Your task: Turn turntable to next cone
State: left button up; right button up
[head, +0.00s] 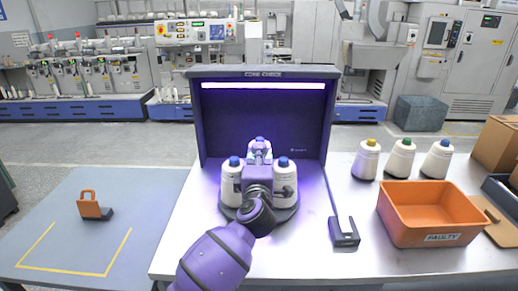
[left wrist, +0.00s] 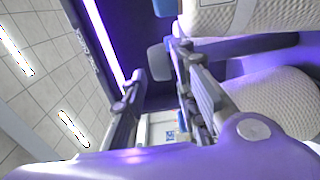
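The dark round turntable (head: 287,213) stands inside the purple-lit cone check booth (head: 264,73). White cones with blue tops stand on it: a left cone (head: 231,184), a right cone (head: 286,172) and a back cone (head: 259,146). My left gripper (head: 259,160) reaches in between the left and right cones, in front of the back one, hiding the turntable's middle. In the left wrist view its fingers (left wrist: 155,75) are apart, with nothing clearly held between them. Large white cone surfaces (left wrist: 285,105) lie close beside the right finger; contact cannot be told. My right gripper is not seen.
An orange bin marked FAULTY (head: 428,213) stands on the table's right, with several white cones (head: 400,158) behind it. A dark stand (head: 344,232) lies right of the booth. An orange-handled tool (head: 94,208) rests on the grey left table, near a yellow-marked, empty area.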

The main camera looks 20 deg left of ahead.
pick_arm(q)
jog(key=x, duration=0.6)
jog(key=shift+c, duration=0.6)
grip_shut()
